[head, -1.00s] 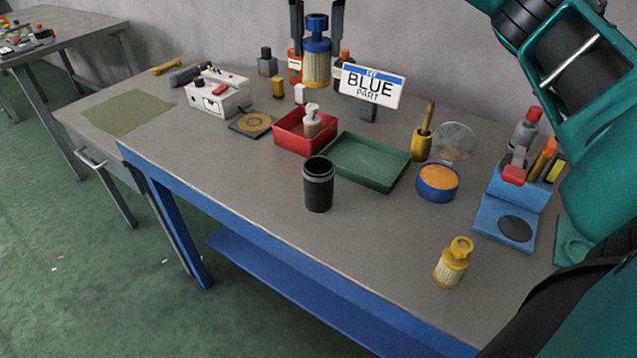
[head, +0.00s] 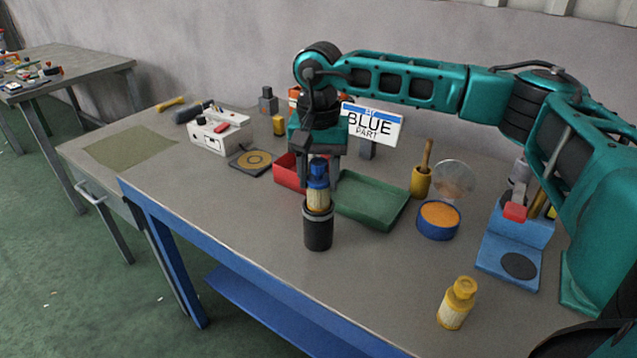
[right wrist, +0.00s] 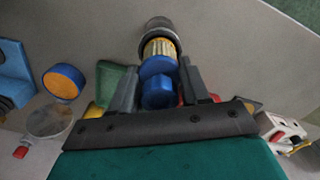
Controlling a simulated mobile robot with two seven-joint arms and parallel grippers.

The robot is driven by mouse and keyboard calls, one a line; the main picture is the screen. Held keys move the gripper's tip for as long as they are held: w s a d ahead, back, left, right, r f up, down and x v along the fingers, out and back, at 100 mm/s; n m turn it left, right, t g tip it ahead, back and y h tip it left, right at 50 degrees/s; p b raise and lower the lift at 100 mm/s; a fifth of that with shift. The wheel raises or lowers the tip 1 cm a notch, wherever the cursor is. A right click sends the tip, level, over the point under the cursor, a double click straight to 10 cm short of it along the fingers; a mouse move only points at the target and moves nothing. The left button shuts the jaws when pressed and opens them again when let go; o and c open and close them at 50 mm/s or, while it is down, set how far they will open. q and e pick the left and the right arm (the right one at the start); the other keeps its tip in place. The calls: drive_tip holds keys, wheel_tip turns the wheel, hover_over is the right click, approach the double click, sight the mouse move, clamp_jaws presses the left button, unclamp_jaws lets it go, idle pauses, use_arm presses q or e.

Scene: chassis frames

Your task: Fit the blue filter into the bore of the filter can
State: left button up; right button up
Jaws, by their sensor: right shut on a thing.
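The blue filter (head: 318,200) has a blue cap and a pale yellow pleated body. It is upright over the black filter can (head: 318,234), which stands on the bench. The filter's lower end is at the can's mouth, roughly in line with it; I cannot tell how far it is inside the bore. My right gripper (head: 319,178) is shut on the blue cap from above. The right wrist view shows the cap (right wrist: 158,93) between the gripper's fingers (right wrist: 158,88), with the can (right wrist: 158,27) beyond the pleats. My left gripper is not in view.
A green tray (head: 372,203) and a red bin (head: 287,172) stand close behind the can. A yellow filter (head: 457,304) stands at the front right. A "BLUE PART" sign (head: 372,124) is behind.

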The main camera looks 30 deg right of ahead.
sight(319, 177)
drive_tip(key=shift+f, duration=1.1)
drive_tip(key=shift+f+b, duration=0.45)
drive_tip(key=shift+f, duration=0.15)
drive_tip(key=o, duration=1.1)
drive_tip(key=shift+c, duration=0.2)
wheel_tip(319, 177, up, 13)
drive_tip(key=shift+r+p, duration=0.15)
drive_tip(key=shift+p, duration=0.2)
